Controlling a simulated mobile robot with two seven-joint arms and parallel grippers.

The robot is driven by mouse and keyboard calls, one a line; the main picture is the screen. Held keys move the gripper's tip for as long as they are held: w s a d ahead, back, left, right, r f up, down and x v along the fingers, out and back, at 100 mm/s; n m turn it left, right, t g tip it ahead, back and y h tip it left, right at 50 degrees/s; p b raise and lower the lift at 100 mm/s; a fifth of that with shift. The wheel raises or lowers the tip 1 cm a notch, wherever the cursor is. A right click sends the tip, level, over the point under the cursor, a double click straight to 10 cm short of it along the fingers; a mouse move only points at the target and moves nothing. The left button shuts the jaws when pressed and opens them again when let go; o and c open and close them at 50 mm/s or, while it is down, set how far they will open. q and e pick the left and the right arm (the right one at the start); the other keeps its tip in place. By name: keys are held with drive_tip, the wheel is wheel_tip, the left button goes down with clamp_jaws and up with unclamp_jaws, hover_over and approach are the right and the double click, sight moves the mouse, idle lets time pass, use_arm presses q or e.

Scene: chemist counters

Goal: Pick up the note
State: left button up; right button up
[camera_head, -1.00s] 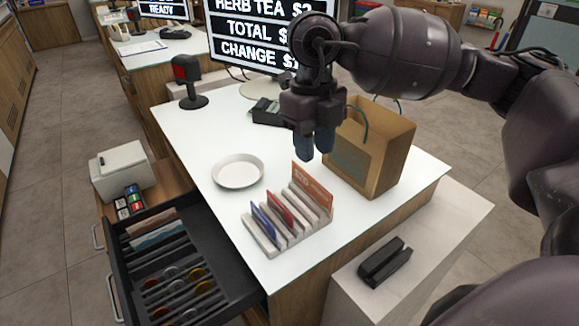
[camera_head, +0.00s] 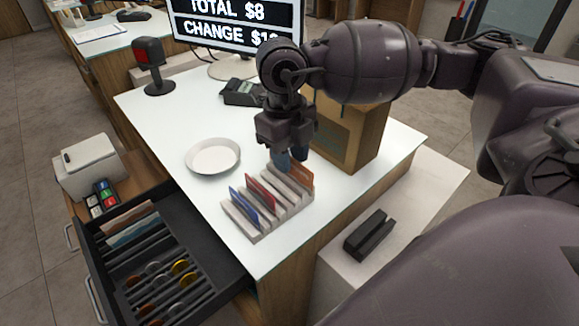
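An orange note (camera_head: 300,174) stands in the rear slot of a white slotted rack (camera_head: 240,228) on the counter. A blue slip (camera_head: 243,206) and a red slip (camera_head: 262,190) stand in slots in front of it. My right gripper (camera_head: 290,160) points down at the top of the orange note. Its blue-tipped fingers look apart, one on each side of the note's upper edge, and hide part of it. I cannot tell whether they touch it. More paper notes (camera_head: 130,224) lie in the open black cash drawer (camera_head: 212,236). My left gripper is out of view.
A cardboard box (camera_head: 350,140) stands close behind and right of the gripper. A white plate (camera_head: 213,156) is left of the rack. A card terminal (camera_head: 241,92), monitor (camera_head: 240,22) and scanner (camera_head: 152,66) stand farther back. A black holder (camera_head: 369,234) sits on a lower ledge.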

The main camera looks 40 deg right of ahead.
drive_tip(key=shift+s+f, duration=0.1)
drive_tip(key=shift+f, duration=1)
clamp_jaws()
